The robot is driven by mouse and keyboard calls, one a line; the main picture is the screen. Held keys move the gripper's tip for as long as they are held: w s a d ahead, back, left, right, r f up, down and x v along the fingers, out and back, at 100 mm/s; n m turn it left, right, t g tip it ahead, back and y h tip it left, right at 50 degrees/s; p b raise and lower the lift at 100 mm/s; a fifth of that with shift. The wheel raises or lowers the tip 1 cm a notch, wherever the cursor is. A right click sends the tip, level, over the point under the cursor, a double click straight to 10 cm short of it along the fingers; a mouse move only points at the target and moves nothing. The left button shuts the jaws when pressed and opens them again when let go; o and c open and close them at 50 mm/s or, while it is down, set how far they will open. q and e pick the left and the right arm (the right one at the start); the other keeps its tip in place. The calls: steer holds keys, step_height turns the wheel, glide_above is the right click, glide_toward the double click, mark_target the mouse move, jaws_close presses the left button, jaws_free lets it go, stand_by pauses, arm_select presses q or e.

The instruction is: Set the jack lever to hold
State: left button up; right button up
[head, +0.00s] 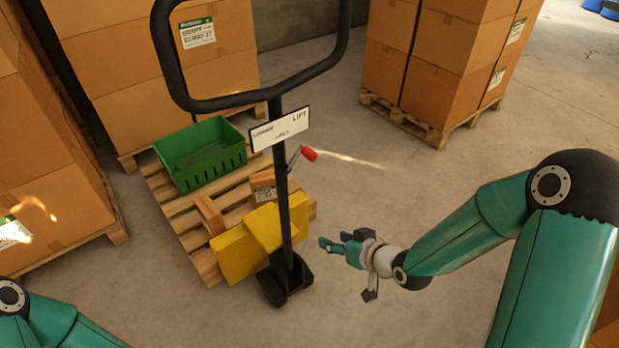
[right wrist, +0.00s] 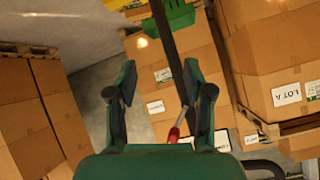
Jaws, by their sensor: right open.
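The pallet jack stands upright with a black loop handle (head: 268,100) on a dark shaft. A white label plate (head: 280,129) on the shaft reads LOWER at left and LIFT at right, with a smaller word below. The jack lever's red knob (head: 309,153) sticks out right of the shaft, under the LIFT end. My right gripper (head: 337,243) is open and empty, below and right of the knob, apart from it. In the right wrist view the red knob (right wrist: 174,135) shows between the spread fingers, beside the dark shaft. My left gripper is out of view.
The jack's yellow body (head: 243,250) is at a wooden pallet (head: 178,207) holding a green crate (head: 203,167) and a small box (head: 264,188). Stacked cartons (head: 435,60) stand on a pallet behind right, others at left. The floor right of the jack is clear.

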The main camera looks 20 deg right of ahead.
steer(key=w+d+r+n+t+b, duration=0.2)
steer(key=d+r+t+b, duration=0.2)
steer(key=r+b, duration=0.15)
steer(key=n+t+y+b, duration=0.2)
steer(key=n+t, duration=0.1)
glide_toward(314, 158)
arm_select(q)
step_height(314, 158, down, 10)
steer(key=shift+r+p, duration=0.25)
steer(key=shift+p, duration=0.15)
arm_select(e)
steer(key=x, duration=1.1)
steer(key=shift+w+a+f, duration=0.1)
steer(key=shift+w, duration=0.3)
steer(key=shift+c, duration=0.2)
jaws_close()
